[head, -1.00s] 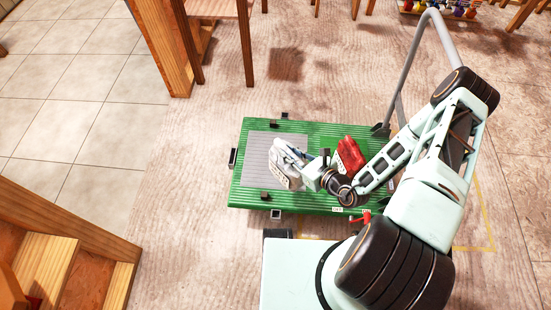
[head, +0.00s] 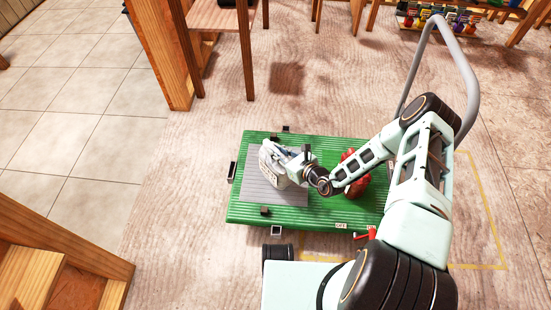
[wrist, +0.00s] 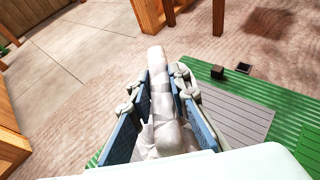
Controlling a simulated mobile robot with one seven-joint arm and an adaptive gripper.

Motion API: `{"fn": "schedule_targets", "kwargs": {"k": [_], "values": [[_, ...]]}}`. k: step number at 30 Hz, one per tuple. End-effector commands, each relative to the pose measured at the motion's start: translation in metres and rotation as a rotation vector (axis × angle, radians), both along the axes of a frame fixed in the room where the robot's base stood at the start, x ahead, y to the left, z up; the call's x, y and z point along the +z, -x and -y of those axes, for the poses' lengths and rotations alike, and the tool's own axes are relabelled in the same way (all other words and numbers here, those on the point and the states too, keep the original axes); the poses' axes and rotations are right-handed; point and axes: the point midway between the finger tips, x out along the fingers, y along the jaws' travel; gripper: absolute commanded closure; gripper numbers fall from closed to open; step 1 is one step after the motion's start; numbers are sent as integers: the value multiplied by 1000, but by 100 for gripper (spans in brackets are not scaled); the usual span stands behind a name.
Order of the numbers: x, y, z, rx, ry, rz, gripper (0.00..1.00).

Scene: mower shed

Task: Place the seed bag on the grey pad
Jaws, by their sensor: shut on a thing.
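The white seed bag (head: 274,170), with a printed label, is between the fingers of my gripper (head: 286,158). My gripper is shut on it, and the wrist view shows the bag (wrist: 162,112) between the two blue-grey fingers (wrist: 160,88). The grey pad (head: 265,193) lies on the left part of a green ribbed deck. In the head view the bag covers the pad's far part. In the wrist view the pad (wrist: 238,118) shows to the right of the bag. I cannot tell whether the bag touches the pad.
A red bag (head: 354,180) is on the green deck (head: 325,212), right of the pad and partly hidden by my arm. Small black blocks (head: 265,211) stand near the pad's edges. A grey handle (head: 462,65) rises at the right. Wooden furniture (head: 160,50) stands beyond.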

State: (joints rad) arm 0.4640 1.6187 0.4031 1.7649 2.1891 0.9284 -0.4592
Motion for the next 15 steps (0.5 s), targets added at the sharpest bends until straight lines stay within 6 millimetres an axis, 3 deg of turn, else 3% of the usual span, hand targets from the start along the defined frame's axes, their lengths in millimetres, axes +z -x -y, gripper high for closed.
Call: {"fn": "schedule_targets", "kwargs": {"k": [8, 15], "values": [[-16, -12, -5, 0, -1, 2, 100], [-47, -15, -6, 0, -2, 2, 100]]}}
